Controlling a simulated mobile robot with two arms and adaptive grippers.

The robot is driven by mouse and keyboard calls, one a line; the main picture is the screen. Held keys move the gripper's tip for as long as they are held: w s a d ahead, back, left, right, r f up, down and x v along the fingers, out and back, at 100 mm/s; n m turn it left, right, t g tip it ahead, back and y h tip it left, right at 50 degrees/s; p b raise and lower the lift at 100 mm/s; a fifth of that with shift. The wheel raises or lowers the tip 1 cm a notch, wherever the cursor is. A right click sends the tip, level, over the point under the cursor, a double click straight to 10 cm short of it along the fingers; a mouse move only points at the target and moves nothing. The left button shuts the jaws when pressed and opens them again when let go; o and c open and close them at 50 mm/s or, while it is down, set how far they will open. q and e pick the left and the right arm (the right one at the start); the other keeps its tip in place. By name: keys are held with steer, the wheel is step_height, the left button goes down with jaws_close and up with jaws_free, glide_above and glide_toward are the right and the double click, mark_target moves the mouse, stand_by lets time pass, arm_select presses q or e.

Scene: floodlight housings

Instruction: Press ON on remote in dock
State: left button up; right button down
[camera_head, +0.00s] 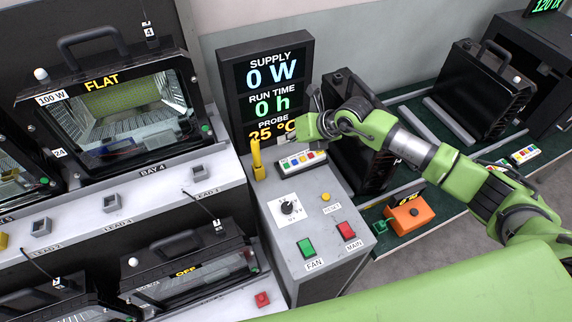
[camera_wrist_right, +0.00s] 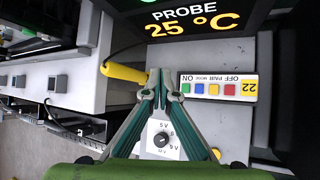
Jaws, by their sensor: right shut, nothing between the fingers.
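The white remote (camera_head: 302,160) lies in its dock at the back of the grey console, below the display. In the right wrist view the remote (camera_wrist_right: 218,87) shows a green ON button (camera_wrist_right: 186,88) at its left end, then blue, orange and red buttons and a yellow label 22. My right gripper (camera_head: 287,139) is shut and empty, and in the head view it appears just above the remote's back edge. In the right wrist view its fingertips (camera_wrist_right: 160,77) appear left of the ON button; whether they touch anything I cannot tell. My left gripper is not in view.
The display (camera_head: 266,80) reads 0 W, 0 h and 25 °C. A yellow probe (camera_head: 257,160) stands left of the remote. The console carries a dial (camera_head: 289,208), a green FAN button (camera_head: 306,247) and a red MAIN switch (camera_head: 346,231). A black housing (camera_head: 365,165) stands close at right.

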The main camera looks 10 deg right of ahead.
mark_target(288, 166)
steer(key=f+b, duration=0.2)
steer(key=f, duration=0.1)
steer(key=f+b, duration=0.4)
steer(key=f, duration=0.1)
steer(key=shift+w+d+f, duration=0.1)
steer(key=shift+d+f, duration=0.25)
steer(key=shift+b, duration=0.3)
stand_by(0.8)
steer(key=shift+f, duration=0.4)
steer(key=shift+f+b, duration=0.4)
steer(key=shift+b, duration=0.15)
stand_by(0.3)
steer(key=shift+r, duration=0.1)
steer(key=shift+r+p, duration=0.75)
